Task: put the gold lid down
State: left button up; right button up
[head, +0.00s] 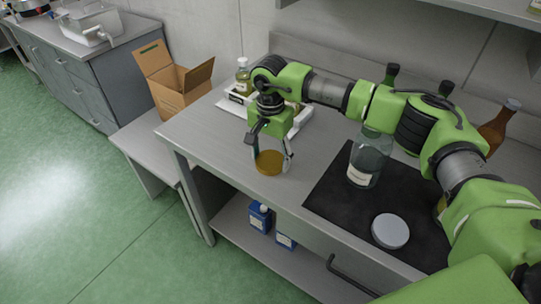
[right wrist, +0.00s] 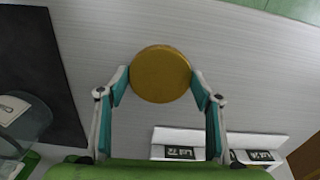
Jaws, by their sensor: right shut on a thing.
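The gold lid (head: 269,163) is a round, flat disc between the fingertips of my right gripper (head: 272,158), over the bare grey tabletop left of the black mat. In the right wrist view the gold lid (right wrist: 160,73) sits between the two fingertips of my right gripper (right wrist: 160,82), one finger pressed on each side. The lid looks level and low over the table; I cannot tell whether it touches the surface. My left gripper is not in view.
A glass jar (head: 368,160) and a pale grey lid (head: 390,231) are on the black mat (head: 327,196). White scales (head: 300,122) and a bottle (head: 243,80) are behind my gripper. A cardboard box (head: 180,92) stands left. Bare tabletop (head: 210,135) lies left of the gold lid.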

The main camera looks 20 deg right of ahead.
aim_at(270, 160)
jog(key=o, duration=1.2)
jog(key=shift+f, duration=0.1)
jog(key=shift+r+p, duration=0.2)
jog(key=shift+p, duration=0.1)
jog(key=shift+r, duration=0.25)
notch_tip(270, 160, up, 12)
jog(key=b, duration=0.3)
jog(key=shift+f, duration=0.25)
jog(key=shift+f, duration=0.1)
